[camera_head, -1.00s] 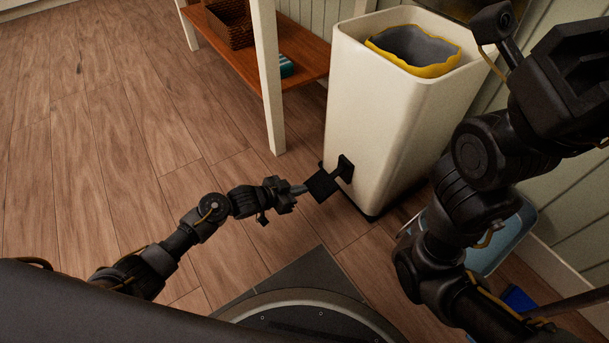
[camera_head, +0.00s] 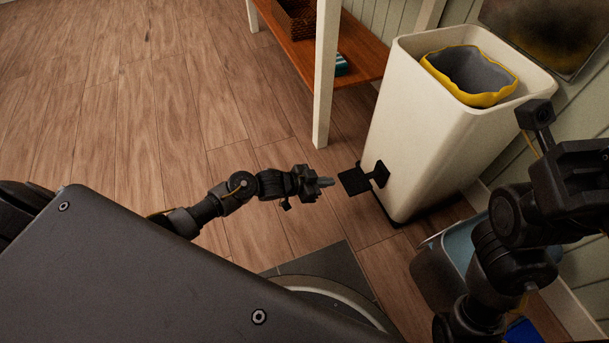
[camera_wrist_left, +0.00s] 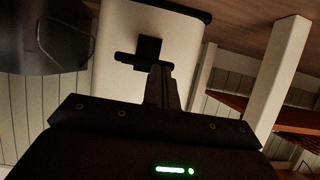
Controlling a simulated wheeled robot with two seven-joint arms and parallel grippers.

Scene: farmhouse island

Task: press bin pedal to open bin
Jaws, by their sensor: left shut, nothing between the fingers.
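The tall cream bin (camera_head: 415,130) stands at the right of the head view, with its top open. Inside is a grey liner with a yellow rim (camera_head: 470,75). Its black pedal (camera_head: 355,180) sticks out low at the front. My left gripper (camera_head: 330,182) is shut and empty, low over the floor. Its tips point at the pedal, with a small gap apparent between them. In the left wrist view, the fingers (camera_wrist_left: 160,88) show in front of the pedal (camera_wrist_left: 149,50) and the bin front (camera_wrist_left: 115,30). My right gripper (camera_head: 590,165) is partly cut off at the right edge.
A wooden shelf (camera_head: 357,65) with a white leg (camera_head: 325,90) stands left of the bin, holding a basket (camera_head: 295,20). The wooden floor (camera_head: 130,110) at left is clear.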

